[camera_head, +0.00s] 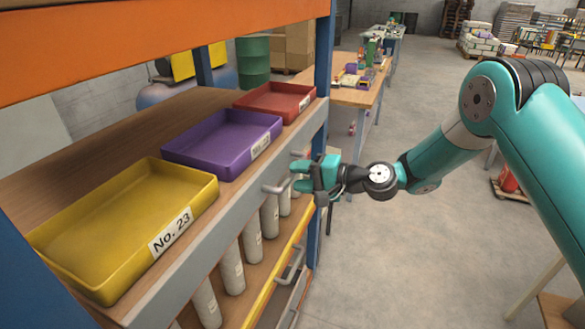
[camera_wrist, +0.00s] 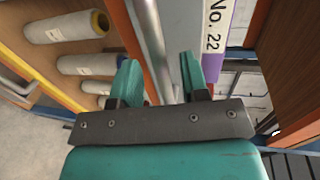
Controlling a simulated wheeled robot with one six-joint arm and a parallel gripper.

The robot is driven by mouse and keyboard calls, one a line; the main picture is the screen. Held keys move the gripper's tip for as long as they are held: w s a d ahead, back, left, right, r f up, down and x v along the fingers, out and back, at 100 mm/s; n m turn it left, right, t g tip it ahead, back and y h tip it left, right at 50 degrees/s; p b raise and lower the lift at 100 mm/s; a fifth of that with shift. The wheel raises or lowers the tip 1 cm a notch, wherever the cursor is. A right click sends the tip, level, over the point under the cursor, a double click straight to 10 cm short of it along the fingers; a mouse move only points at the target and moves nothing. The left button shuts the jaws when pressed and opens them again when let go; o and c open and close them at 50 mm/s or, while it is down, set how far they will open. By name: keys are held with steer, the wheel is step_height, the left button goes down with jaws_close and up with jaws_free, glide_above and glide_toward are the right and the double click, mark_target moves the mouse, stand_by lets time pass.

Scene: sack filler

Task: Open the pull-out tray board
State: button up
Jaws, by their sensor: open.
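The pull-out tray board (camera_head: 225,204) is a wooden shelf board with a grey front, carrying a yellow, a purple and a red bin. A grey bar handle (camera_head: 273,188) sits on its front, beside my gripper (camera_head: 298,177). My gripper is open at the board's front, its fingers pointing toward it. In the wrist view, a grey bar (camera_wrist: 152,45) runs between the two open fingers (camera_wrist: 160,82), apparently the handle. Whether either finger touches it I cannot tell. The board appears pushed in, flush with the rack.
The yellow bin (camera_head: 125,215), purple bin (camera_head: 222,145) and red bin (camera_head: 275,100) stand on the board. Below are grey-white cylinders (camera_head: 232,268) and a lower yellow-edged shelf with a handle (camera_head: 290,265). A blue post (camera_head: 322,70) stands close behind my gripper. Open floor lies to the right.

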steer(key=shift+x, duration=1.25)
jaws_close()
steer(key=shift+d, duration=0.1)
